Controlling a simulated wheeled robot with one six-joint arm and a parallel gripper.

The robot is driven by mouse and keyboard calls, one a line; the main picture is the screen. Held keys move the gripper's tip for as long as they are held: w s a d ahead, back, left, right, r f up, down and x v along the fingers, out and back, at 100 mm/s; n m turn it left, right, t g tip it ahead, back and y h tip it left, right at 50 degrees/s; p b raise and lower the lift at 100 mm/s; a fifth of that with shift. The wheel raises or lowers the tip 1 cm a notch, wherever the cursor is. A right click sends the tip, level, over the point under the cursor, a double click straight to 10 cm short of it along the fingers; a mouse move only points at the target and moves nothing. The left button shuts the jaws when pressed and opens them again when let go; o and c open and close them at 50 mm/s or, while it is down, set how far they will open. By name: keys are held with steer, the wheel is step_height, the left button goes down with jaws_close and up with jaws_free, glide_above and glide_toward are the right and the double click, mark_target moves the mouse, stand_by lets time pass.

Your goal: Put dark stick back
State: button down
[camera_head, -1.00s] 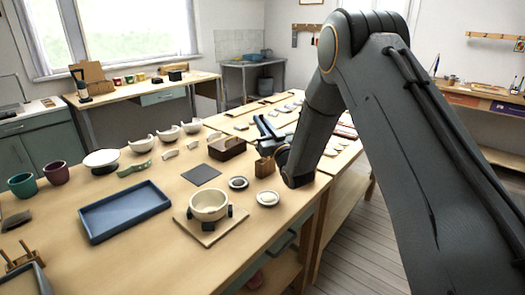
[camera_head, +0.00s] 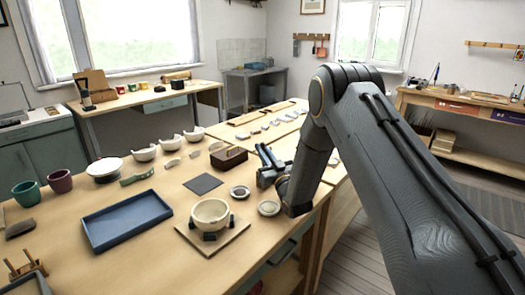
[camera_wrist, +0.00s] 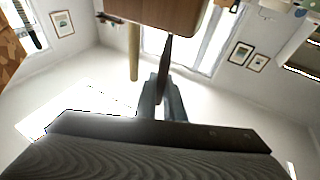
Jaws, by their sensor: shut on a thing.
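The dark stick (camera_wrist: 167,62) shows in the wrist view as a thin, dark piece between the jaws of my gripper (camera_wrist: 160,100), which is shut on it. Its far end meets the edge of a brown wooden block (camera_wrist: 160,12) in the picture. I cannot tell whether it sits in the block or only in front of it. A pale stick (camera_wrist: 133,52) stands out from the same block beside it.
A dark wooden carrier (camera_head: 229,158) stands just left of my gripper. Two small round dishes (camera_head: 240,192) (camera_head: 269,208) and a bowl on a stand (camera_head: 210,214) are in front. A blue tray (camera_head: 126,220) and a dark square mat (camera_head: 203,184) lie further left.

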steer(key=shift+s+f+b, duration=0.1)
steer(key=shift+f+b, duration=0.2)
steer(key=shift+f, duration=0.25)
